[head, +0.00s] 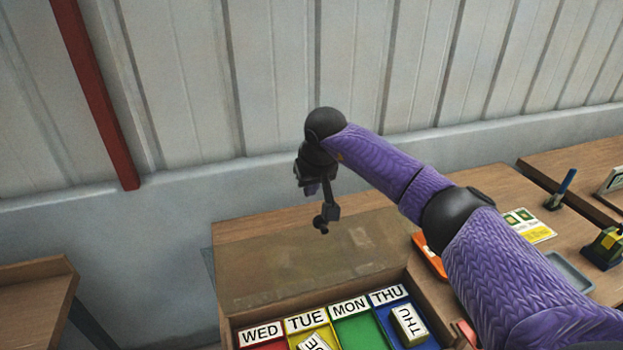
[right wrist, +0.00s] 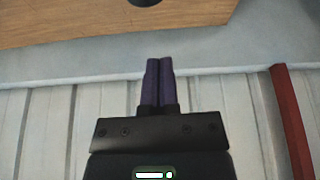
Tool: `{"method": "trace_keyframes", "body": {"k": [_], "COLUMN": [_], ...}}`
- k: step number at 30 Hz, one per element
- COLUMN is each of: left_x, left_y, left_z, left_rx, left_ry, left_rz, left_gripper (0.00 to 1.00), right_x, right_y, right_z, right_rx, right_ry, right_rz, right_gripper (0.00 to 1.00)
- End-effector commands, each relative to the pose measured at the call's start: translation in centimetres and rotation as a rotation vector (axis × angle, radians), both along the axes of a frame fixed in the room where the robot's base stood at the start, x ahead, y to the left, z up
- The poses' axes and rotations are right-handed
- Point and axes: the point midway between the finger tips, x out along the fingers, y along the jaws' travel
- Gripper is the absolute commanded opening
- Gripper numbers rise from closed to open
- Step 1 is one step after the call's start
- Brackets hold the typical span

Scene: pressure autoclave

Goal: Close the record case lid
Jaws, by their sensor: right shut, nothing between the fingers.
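The record case (head: 286,308) is at the bottom of the head view, on the wooden table. Its brown lid (head: 300,262) is open, raised at the back of the case. Inside are coloured compartments labelled WED, TUE, MON and THU. A block marked THU (head: 408,322) is in the blue compartment, and another labelled block (head: 314,342) is partly cut off at the bottom edge. My right gripper (head: 322,226) appears above the lid's far edge in the head view, pointing down; I cannot tell whether it touches. The right wrist view shows its fingers (right wrist: 158,62) shut and empty. My left gripper is out of view.
An orange tray (head: 430,256), a printed card (head: 528,226), a grey tray (head: 568,270), a green and yellow device (head: 604,246) and a blue-handled item (head: 562,188) are on the right. A wall stands behind. A separate wooden surface (head: 36,292) is at left.

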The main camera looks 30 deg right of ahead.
Motion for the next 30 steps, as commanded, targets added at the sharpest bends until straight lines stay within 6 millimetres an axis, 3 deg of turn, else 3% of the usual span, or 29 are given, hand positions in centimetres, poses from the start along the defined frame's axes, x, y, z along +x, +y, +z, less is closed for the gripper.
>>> {"method": "trace_keyframes", "body": {"k": [5, 15, 30], "left_x": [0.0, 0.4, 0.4], "left_y": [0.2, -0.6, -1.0], "left_z": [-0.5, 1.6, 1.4], "left_rx": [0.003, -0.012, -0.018], "left_ry": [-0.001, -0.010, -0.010], "left_rz": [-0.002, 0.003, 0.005], "left_gripper": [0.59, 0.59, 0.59], "right_x": [1.2, -2.5, -3.0], "right_y": [-0.1, 0.5, 0.3], "right_z": [-3.3, -3.1, -3.2], "right_rx": [0.002, 0.001, 0.002], "right_ry": [0.004, 0.000, 0.000], "right_rz": [-0.001, 0.001, 0.000], "right_gripper": [0.00, 0.00, 0.00]}}
